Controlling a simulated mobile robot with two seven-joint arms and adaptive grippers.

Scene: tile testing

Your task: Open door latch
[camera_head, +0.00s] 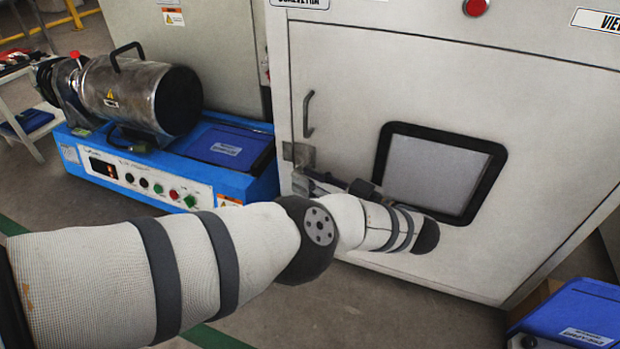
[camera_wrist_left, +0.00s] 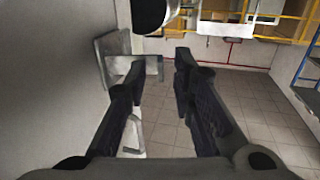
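The grey metal door latch (camera_head: 300,154) sits at the left edge of the light grey cabinet door (camera_head: 345,70), below the door handle (camera_head: 308,113). My left gripper (camera_head: 305,180) is at the latch's lower part, partly hidden by my wrist. In the left wrist view, my left gripper (camera_wrist_left: 160,60) is open, with a gap between its two dark fingers. The latch (camera_wrist_left: 112,48) shows beside and behind the left finger. My right gripper is not in view.
The door has a black-framed window (camera_head: 440,170) right of my wrist. A blue machine (camera_head: 225,180) with a metal cylinder (camera_head: 130,95) stands left of the cabinet. A blue case (camera_head: 580,315) is at the lower right. Floor (camera_wrist_left: 250,120) shows free beyond the fingers.

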